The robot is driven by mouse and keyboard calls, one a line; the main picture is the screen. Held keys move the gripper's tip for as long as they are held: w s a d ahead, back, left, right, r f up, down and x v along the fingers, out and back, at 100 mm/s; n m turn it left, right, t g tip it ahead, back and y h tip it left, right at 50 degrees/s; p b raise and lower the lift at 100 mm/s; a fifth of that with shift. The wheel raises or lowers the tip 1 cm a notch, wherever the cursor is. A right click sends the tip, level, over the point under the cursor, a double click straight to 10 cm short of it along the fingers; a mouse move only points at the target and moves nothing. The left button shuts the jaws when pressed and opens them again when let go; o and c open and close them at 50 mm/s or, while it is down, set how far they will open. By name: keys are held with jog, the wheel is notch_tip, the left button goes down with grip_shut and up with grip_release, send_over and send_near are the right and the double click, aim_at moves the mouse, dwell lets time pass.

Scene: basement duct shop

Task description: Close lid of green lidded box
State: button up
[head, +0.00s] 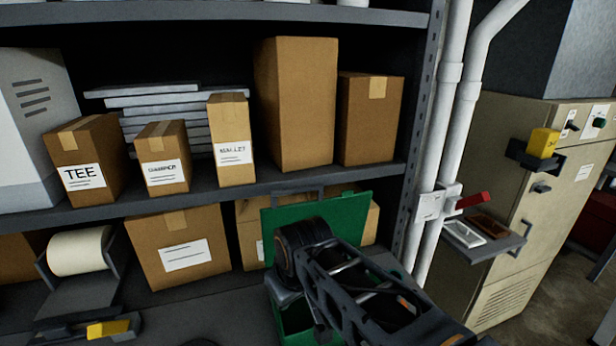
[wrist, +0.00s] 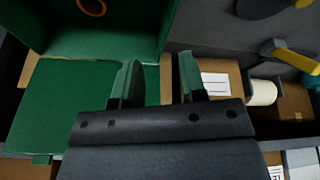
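The green lidded box (head: 293,322) stands on the lower shelf surface in the head view, partly hidden behind my arm. Its lid (head: 346,214) is raised, standing up at the back of the box. In the wrist view the lid is a flat green panel (wrist: 70,105) at left, and the open box (wrist: 130,25) is at the top with an orange ring inside. My gripper (wrist: 159,82) is open, its fingers apart with nothing seen held between them. The fingers overlap the lid's right edge in the picture; I cannot tell whether they touch it. My fingertips are hidden in the head view.
Cardboard boxes (head: 180,250) stand behind the green box, and more fill the shelf above. A white roll on a dispenser (head: 78,250) and a yellow-handled item (head: 108,329) are at left. A shelf post (head: 424,130) and white pipes (head: 452,120) rise at right.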

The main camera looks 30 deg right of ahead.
jog(key=w+d+r+n+g+p, duration=0.15)
jog(key=w+r+n+p, duration=0.45)
jog(key=r, duration=0.8)
jog(key=n+p, duration=0.2)
jog(key=n, duration=0.6)
send_near(298, 188)
jog(key=shift+g, duration=0.45)
jog(key=f, duration=0.2)
jog(key=w+f, duration=0.1)
jog(key=f, duration=0.2)
jog(key=w+f, duration=0.1)
jog(key=f, duration=0.2)
jog(key=shift+f, duration=0.2)
jog(key=shift+c, duration=0.2)
grip_shut()
